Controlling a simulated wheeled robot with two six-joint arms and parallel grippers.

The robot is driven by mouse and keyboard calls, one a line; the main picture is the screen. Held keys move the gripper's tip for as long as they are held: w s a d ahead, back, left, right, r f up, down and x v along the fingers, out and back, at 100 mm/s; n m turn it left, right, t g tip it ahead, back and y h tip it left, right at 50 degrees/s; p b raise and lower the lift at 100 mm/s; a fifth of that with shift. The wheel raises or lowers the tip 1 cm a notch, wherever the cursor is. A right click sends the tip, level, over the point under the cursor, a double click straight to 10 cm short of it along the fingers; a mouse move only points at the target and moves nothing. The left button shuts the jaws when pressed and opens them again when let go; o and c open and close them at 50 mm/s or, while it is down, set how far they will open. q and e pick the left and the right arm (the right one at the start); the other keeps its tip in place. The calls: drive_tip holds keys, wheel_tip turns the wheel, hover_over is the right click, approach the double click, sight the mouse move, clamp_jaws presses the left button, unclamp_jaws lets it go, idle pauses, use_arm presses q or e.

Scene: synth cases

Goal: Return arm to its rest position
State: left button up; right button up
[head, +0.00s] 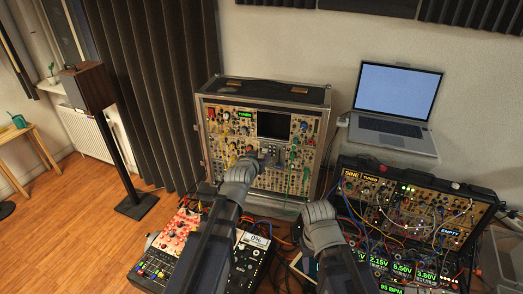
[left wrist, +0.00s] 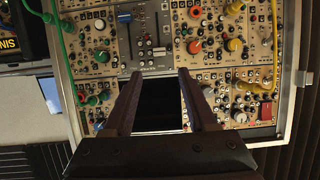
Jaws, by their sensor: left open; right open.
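My left arm (head: 213,245) reaches forward in the head view. Its gripper (head: 270,159) is in front of the upright modular synth case (head: 205,150), at the panel's lower middle. In the left wrist view my left gripper (left wrist: 160,74) is open, its two dark fingers apart with nothing held between them. The case's dark screen (left wrist: 158,110) shows between the fingers. I cannot tell whether the fingertips touch the panel. My right arm (head: 340,255) is bent at the lower middle; its gripper is hidden.
A second synth case (head: 400,205) with many cables lies at the right, close to my right arm. A laptop (head: 393,100) stands on a shelf behind it. A red-topped mixer (head: 178,240) lies left of my left arm. A speaker (head: 90,87) stands at the left.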

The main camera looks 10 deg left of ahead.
use_arm(q)
drive_tip(key=shift+s+r, duration=0.2)
drive_tip(key=shift+s, duration=0.25)
drive_tip(key=s+d+f+m+g+b, duration=0.1)
drive_tip(key=s+d+f+g+b, duration=0.1)
drive_tip(key=s+d+f+g, duration=0.35)
drive_tip(key=s+d+f+m+g+b, duration=0.1)
drive_tip(key=s+d+f+g+b, duration=0.15)
drive_tip(key=s+f, duration=0.55)
drive_tip(key=s+d+f+g+y+b, duration=0.1)
drive_tip(key=s+f+g, duration=0.2)
drive_tip(key=s, duration=0.4)
drive_tip(key=s+d+f+m+g+y, duration=0.1)
drive_tip(key=s+f+g, duration=0.2)
drive_tip(key=s, duration=0.4)
drive_tip(key=shift+s+f+b, duration=0.15)
drive_tip(key=shift+f+b, duration=0.05)
drive_tip(key=shift+b, duration=0.2)
